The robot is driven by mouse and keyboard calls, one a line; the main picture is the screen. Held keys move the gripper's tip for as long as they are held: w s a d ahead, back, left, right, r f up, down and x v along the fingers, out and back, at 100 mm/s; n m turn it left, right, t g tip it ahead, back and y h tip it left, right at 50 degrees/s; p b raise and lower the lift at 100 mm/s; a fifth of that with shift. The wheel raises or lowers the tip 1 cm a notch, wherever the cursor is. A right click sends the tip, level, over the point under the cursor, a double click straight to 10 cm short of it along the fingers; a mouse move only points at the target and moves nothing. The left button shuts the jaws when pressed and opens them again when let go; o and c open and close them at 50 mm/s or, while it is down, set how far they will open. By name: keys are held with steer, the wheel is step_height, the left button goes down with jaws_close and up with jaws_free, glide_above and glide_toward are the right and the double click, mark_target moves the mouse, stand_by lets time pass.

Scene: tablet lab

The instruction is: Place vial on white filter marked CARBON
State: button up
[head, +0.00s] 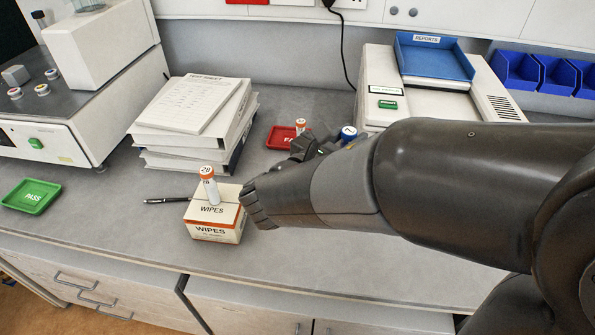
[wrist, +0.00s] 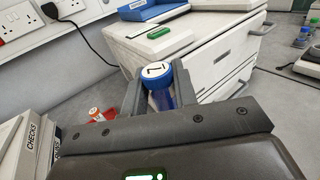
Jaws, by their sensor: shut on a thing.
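My gripper (head: 330,142) is shut on a vial with a blue cap (head: 348,132), held above the bench in front of the white machine. In the wrist view the vial (wrist: 157,74) stands between the two fingers (wrist: 160,92), its cap top marked with what looks like a 7. Its lower part is hidden by my gripper. The white machine (head: 372,112), also in the wrist view (wrist: 215,45), has a front label too small to read and a green button. I cannot make out the word CARBON in either view.
An orange-capped vial (head: 207,186) stands on the WIPES box (head: 215,232). Another orange-capped vial (head: 300,124) is at the red tray (head: 278,138).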

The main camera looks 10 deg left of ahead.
steer(key=a+f, duration=0.2)
steer(key=a, duration=0.1)
steer(key=a+f, duration=0.2)
steer(key=a, duration=0.1)
steer(key=a+f, duration=0.1)
steer(key=a, duration=0.2)
steer(key=shift+w+a+f, duration=0.25)
steer(key=shift+a+f, duration=0.1)
steer(key=shift+f, duration=2.05)
steer(key=o, duration=1)
steer(key=shift+f, duration=0.15)
